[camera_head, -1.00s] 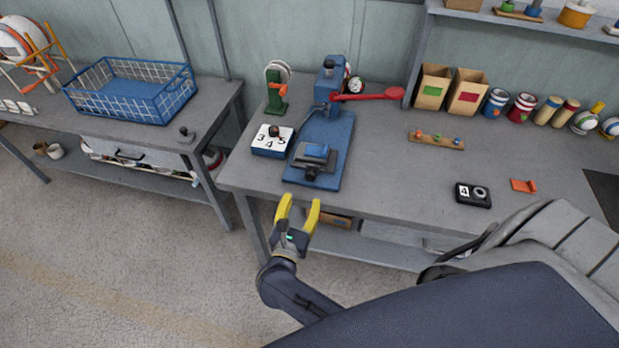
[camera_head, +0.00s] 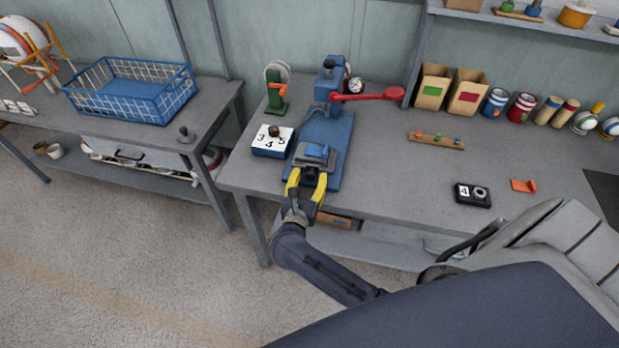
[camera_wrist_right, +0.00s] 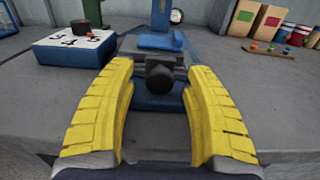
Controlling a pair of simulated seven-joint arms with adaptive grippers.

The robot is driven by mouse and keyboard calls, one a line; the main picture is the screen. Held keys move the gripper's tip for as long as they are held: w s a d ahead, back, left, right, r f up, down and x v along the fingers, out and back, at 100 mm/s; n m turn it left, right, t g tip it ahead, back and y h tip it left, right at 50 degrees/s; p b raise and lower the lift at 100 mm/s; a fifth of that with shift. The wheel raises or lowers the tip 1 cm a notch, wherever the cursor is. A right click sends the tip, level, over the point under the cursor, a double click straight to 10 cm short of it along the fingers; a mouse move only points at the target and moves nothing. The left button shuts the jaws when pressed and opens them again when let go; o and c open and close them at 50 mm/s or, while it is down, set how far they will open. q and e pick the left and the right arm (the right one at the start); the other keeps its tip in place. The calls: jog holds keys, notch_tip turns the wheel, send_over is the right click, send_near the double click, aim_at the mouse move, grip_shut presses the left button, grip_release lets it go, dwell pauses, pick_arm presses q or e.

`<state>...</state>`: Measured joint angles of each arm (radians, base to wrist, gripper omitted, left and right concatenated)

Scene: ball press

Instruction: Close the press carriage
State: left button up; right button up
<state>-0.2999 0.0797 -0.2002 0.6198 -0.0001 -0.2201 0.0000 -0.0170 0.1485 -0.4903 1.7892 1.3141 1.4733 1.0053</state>
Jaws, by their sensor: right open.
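The blue press (camera_head: 328,86) stands on the workbench with a red lever (camera_head: 367,96) pointing right. Its carriage (camera_head: 316,155), a grey block with a blue top, sits at the front end of the blue base plate (camera_head: 334,138). The carriage's dark knob shows between my fingers in the right wrist view (camera_wrist_right: 160,79). My right gripper (camera_head: 307,176) is open at the bench's front edge, its yellow fingers on either side of the knob. I cannot tell whether they touch it. My left gripper is not in view.
A blue box with a numbered white top (camera_head: 272,141) stands just left of the press. A green stand (camera_head: 276,92) is behind it. A peg strip (camera_head: 436,141) and a black device (camera_head: 472,195) lie to the right, with free bench between.

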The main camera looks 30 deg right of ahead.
jog(key=shift+c, duration=0.4)
grip_shut()
jog(key=shift+r, duration=0.15)
